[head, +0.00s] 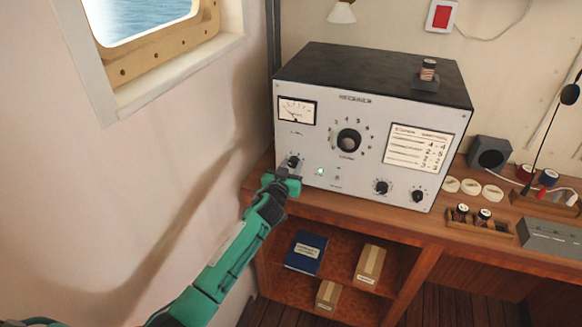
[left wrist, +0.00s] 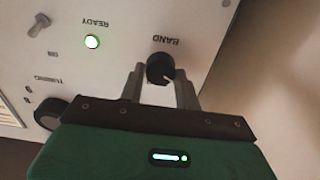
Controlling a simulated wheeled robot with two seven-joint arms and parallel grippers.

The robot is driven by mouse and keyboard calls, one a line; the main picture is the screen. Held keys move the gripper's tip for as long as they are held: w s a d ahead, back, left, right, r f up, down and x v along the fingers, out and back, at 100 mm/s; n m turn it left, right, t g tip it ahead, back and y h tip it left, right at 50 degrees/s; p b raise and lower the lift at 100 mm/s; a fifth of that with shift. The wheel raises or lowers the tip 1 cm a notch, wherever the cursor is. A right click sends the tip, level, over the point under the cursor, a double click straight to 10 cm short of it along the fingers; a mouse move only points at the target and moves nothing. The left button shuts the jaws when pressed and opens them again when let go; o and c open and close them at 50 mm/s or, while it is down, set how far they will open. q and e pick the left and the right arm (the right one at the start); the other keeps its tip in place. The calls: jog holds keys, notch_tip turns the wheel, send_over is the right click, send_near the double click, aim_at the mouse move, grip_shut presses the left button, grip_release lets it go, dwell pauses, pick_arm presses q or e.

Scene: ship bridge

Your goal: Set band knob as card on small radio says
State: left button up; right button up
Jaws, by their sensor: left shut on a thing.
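The receiver (head: 373,128) is a grey-white box with a black top on the wooden desk. Its black band knob (head: 293,161) is at the lower left of the front panel. In the left wrist view, where lettering is upside down, the knob (left wrist: 160,68) has a white pointer mark toward the picture's lower right. My left gripper (head: 290,171) is shut on the knob, one finger at each side, also in the wrist view (left wrist: 160,82). A printed card (head: 418,148) is on the panel's right side; its small text is hard to read. My right gripper is out of view.
A green READY lamp (left wrist: 92,41) glows beside the band knob. A large tuning dial (head: 348,142) and two small knobs share the panel. The wall and window (head: 145,20) are close at left. A shelf below holds a blue book (head: 306,252) and boxes.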

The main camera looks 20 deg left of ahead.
pick_arm(q)
jog(key=shift+m, duration=0.3)
jog(key=shift+f+m+b, duration=0.1)
jog(key=shift+m+b, duration=0.2)
jog(key=shift+m, duration=0.7)
jog(key=m, duration=0.3)
jog(key=shift+d+m+b, duration=0.1)
jog(key=shift+m+b, duration=0.2)
jog(key=shift+m, duration=1.4)
jog(key=o, duration=1)
jog(key=shift+c, duration=0.2)
